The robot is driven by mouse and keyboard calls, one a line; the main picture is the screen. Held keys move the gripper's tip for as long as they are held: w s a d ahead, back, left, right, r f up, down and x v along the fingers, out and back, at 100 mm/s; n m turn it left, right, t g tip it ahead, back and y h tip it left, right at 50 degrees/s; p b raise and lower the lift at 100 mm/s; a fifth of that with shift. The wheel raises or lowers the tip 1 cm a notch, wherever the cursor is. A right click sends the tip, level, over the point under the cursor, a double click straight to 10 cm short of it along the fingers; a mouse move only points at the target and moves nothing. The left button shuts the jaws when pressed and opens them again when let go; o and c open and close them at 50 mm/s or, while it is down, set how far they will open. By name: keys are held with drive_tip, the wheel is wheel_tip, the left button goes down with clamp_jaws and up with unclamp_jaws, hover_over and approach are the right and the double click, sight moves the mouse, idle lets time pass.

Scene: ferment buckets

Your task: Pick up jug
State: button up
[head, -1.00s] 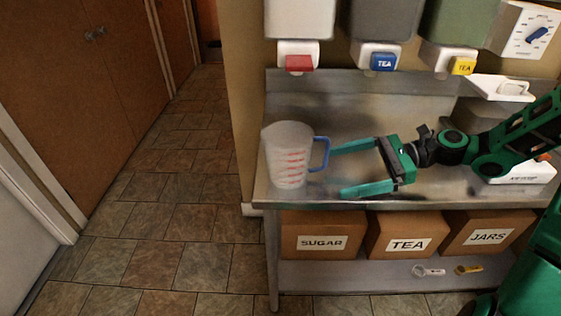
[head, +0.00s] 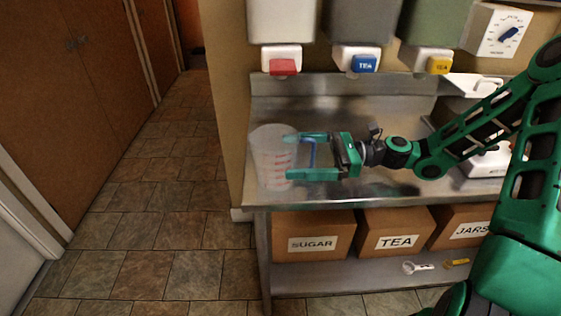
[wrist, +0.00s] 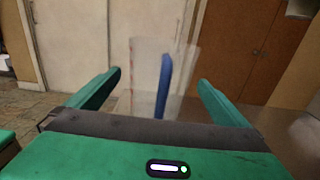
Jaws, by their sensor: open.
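The clear jug (head: 270,158) with red markings and a blue handle (head: 311,152) stands upright at the left end of the metal counter. My gripper (head: 288,156) is open, and its green fingers reach left on either side of the handle, overlapping the jug's right side in the head view. In the wrist view the jug (wrist: 146,80) and its blue handle (wrist: 163,86) show between the two spread fingers (wrist: 160,80). Whether a finger touches the jug cannot be told.
The metal counter (head: 375,190) has free room right of the jug. Three buckets with red (head: 283,66), blue (head: 364,63) and yellow (head: 439,65) taps hang above. Boxes labelled SUGAR (head: 313,234), TEA (head: 396,232) and JARS (head: 462,226) sit on the shelf below.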

sight(280, 154)
drive_tip(key=a, duration=0.4)
drive_tip(key=shift+w+a, duration=0.1)
drive_tip(key=shift+w, duration=0.1)
drive_tip(key=c, duration=1.1)
